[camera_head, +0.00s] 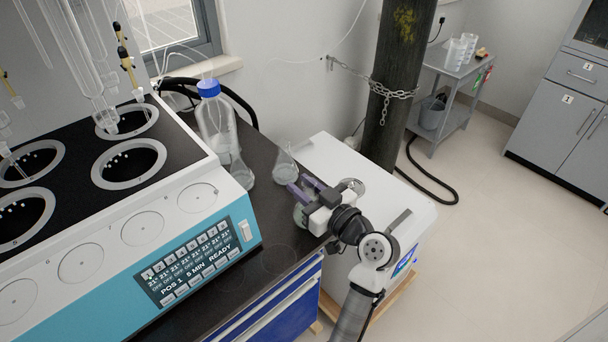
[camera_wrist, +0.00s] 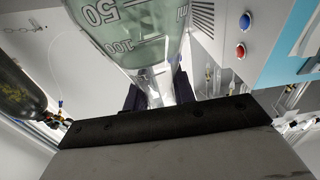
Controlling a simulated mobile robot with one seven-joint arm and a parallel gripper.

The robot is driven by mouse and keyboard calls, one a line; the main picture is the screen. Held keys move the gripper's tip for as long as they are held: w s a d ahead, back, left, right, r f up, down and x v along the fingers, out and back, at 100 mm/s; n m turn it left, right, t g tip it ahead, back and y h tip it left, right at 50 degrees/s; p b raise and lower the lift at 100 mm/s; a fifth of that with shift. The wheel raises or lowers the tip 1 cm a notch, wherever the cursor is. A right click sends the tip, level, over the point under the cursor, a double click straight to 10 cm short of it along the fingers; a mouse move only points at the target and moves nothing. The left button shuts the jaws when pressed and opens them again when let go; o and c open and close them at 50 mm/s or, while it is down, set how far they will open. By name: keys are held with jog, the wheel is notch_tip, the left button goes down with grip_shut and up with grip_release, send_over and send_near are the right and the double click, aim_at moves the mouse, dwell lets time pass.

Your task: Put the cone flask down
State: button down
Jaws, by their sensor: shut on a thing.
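My gripper (camera_head: 306,188) is shut on the neck of a clear glass cone flask, over the right end of the dark bench top. In the wrist view the flask (camera_wrist: 135,35) fills the top middle, with 50 and 100 marks on its wide body. Its narrow neck lies between the two dark fingers (camera_wrist: 157,92). In the head view only a bit of glass (camera_head: 299,214) shows below the fingers, and the gripper hides most of it. I cannot tell whether its base touches the bench.
Another cone flask (camera_head: 285,166) stands just behind my gripper, and one more (camera_head: 241,173) stands farther left. A blue-capped bottle (camera_head: 214,115) stands behind that one. The distiller (camera_head: 205,250) with its display fills the left. A white box (camera_head: 335,160) adjoins the bench (camera_head: 264,220) on the right.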

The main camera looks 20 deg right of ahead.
jog(key=shift+f, duration=0.35)
jog(key=c, duration=1.1)
grip_release()
jog(key=shift+f, duration=0.1)
jog(key=shift+c, duration=0.2)
jog(key=b+v, duration=0.3)
jog(key=v, duration=0.9)
